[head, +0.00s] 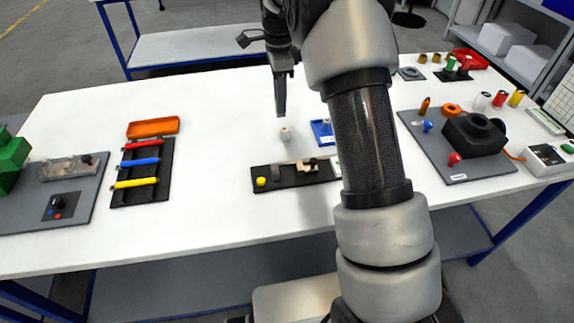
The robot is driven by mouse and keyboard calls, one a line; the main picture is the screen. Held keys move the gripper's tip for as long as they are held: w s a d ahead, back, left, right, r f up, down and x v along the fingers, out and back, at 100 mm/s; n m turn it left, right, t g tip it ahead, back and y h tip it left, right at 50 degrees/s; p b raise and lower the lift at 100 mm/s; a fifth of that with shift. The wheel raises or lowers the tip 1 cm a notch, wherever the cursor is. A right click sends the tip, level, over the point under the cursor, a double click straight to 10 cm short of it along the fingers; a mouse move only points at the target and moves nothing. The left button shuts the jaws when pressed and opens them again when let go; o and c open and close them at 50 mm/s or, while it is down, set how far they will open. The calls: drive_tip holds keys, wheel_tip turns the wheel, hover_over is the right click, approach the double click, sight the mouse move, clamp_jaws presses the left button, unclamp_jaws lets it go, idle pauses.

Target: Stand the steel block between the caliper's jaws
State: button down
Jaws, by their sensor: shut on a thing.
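My gripper (280,112) points straight down over the table, behind the caliper in this view. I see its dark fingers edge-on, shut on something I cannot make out. The caliper (290,175) lies on a black base near the table's front edge, with a yellow knob (261,182) at its left end. A grey upright jaw (277,172) and a pale slider with dark parts (308,165) stand on it, with a gap between them. Its right end is hidden by my arm. I cannot clearly identify the steel block.
A small pale grey piece (285,133) shows just below my fingertips. A blue tray (320,137) is beside my arm. A black rack (142,180) with coloured bars stands left, a grey mat (480,172) with a black housing right. The white table (225,130) between is clear.

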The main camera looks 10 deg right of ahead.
drive_tip(key=s, duration=1.3)
drive_tip(key=f, duration=1)
drive_tip(key=shift+s+a, duration=0.1)
drive_tip(key=shift+a, duration=0.15)
drive_tip(key=shift+f, duration=0.15)
drive_tip(key=c, duration=1.5)
unclamp_jaws()
